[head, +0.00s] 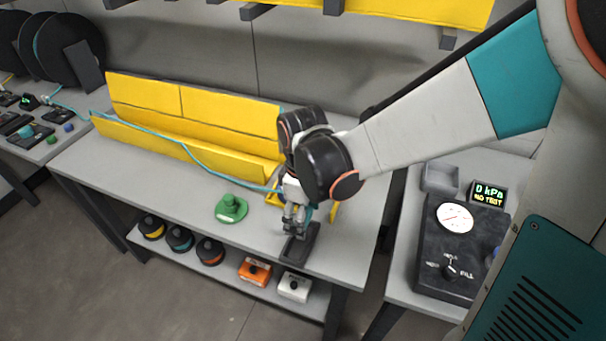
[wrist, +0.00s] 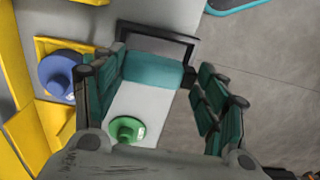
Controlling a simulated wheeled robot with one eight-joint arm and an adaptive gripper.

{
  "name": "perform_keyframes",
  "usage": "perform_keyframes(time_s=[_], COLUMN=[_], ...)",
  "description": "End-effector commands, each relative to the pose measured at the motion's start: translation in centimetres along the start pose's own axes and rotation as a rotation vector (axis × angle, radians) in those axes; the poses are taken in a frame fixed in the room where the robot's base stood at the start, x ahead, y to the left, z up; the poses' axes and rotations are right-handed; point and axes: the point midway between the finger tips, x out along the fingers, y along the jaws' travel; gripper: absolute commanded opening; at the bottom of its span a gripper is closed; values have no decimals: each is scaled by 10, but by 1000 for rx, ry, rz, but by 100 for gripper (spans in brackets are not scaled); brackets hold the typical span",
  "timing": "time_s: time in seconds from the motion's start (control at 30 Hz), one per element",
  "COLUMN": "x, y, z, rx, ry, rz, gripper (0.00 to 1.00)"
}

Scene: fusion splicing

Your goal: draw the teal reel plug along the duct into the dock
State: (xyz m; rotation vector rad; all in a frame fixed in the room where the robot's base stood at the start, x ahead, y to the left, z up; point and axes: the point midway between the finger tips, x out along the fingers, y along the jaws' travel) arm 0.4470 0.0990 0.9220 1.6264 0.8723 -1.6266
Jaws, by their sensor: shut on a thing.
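The teal reel plug (wrist: 153,71) shows between the fingers of my gripper (wrist: 157,75) in the wrist view, and the gripper is shut on it. In the head view my gripper (head: 297,222) is low over the dark dock (head: 301,245) near the bench's front edge. The dock's rim (wrist: 165,33) shows behind the plug in the wrist view. I cannot tell whether plug and dock touch. A teal line (head: 190,152) runs from the reel at the left along the yellow duct (head: 190,100) to my gripper. The plug is mostly hidden in the head view.
A green knobbed disc (head: 231,208) stands left of the dock. A blue knobbed piece (wrist: 58,77) sits in a yellow holder beside the duct. A gauge box (head: 452,235) stands on the right bench; its display reads "0 kPa NO TEST". Reels (head: 70,50) stand far left.

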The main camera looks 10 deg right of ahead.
Motion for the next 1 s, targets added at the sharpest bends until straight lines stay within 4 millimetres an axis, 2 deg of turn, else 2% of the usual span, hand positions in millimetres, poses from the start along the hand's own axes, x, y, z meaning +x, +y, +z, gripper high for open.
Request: perform_keyframes(time_s=[0.6, 1.0], x=[58, 80], y=[-3, -4], z=[-5, -8], rx=[-1, -1], ry=[0, 0], rz=[0, 0], gripper=[47, 47])
